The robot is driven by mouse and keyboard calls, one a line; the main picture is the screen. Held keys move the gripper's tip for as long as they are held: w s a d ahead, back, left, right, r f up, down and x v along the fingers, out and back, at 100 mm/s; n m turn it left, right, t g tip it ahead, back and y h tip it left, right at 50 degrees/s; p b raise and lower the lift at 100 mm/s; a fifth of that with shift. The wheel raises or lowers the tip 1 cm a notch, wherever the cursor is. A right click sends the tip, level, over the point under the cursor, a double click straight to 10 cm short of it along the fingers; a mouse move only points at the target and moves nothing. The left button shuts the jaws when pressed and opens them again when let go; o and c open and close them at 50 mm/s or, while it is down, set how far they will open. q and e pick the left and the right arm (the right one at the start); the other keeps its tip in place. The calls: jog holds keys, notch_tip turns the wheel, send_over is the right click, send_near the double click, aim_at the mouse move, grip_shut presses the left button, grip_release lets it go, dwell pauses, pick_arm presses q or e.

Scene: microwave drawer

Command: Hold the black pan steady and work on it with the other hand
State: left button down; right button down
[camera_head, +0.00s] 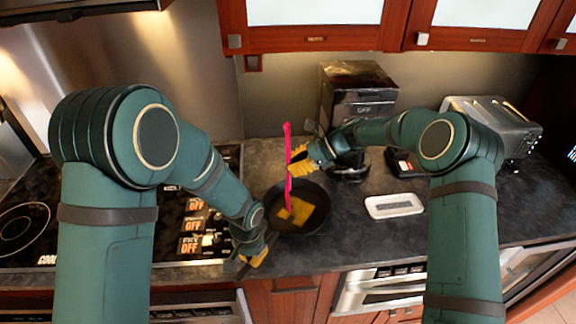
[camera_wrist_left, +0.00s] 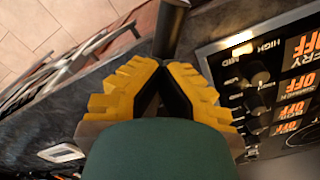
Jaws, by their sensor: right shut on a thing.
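The black pan (camera_head: 322,216) sits on the dark counter, right of the stove, with flat yellow pieces (camera_head: 299,212) inside it. My left gripper (camera_head: 256,258) is at the pan's near left side. In the left wrist view its yellow fingers (camera_wrist_left: 163,68) close on a dark handle (camera_wrist_left: 172,28), which appears to be the pan's. My right gripper (camera_head: 294,165) is shut on a long pink utensil (camera_head: 287,137) above the pan's far side. The utensil stands nearly upright, its lower end inside the pan. Its exact contact with the yellow pieces is unclear.
The stove (camera_head: 30,225) with its control panel lies left. A white tray (camera_head: 394,206) lies right of the pan. A dark box (camera_head: 357,85) and a metal toaster (camera_head: 492,120) stand behind. Red-framed cabinets (camera_head: 315,38) hang above.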

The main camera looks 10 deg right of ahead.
jog(key=shift+s+d, duration=0.8)
jog(key=shift+d, duration=2.75)
jog(key=shift+s+a+f, duration=0.1)
jog(key=shift+s+a, duration=0.15)
jog(key=shift+a, duration=1.15)
jog(key=shift+s+a+r, duration=0.1)
jog(key=shift+s+a, duration=0.2)
jog(key=shift+a, duration=1.15)
jog(key=shift+s+a+f, duration=0.1)
jog(key=shift+s+a, duration=0.15)
jog(key=shift+a, duration=1.15)
jog(key=w+d, duration=0.1)
jog(key=d, duration=0.5)
jog(key=shift+w+d, duration=0.3)
jog(key=shift+d, duration=0.1)
jog(key=a, duration=0.6)
jog(key=shift+s, duration=0.15)
jog(key=a+r, duration=0.3)
jog(key=r, duration=0.6)
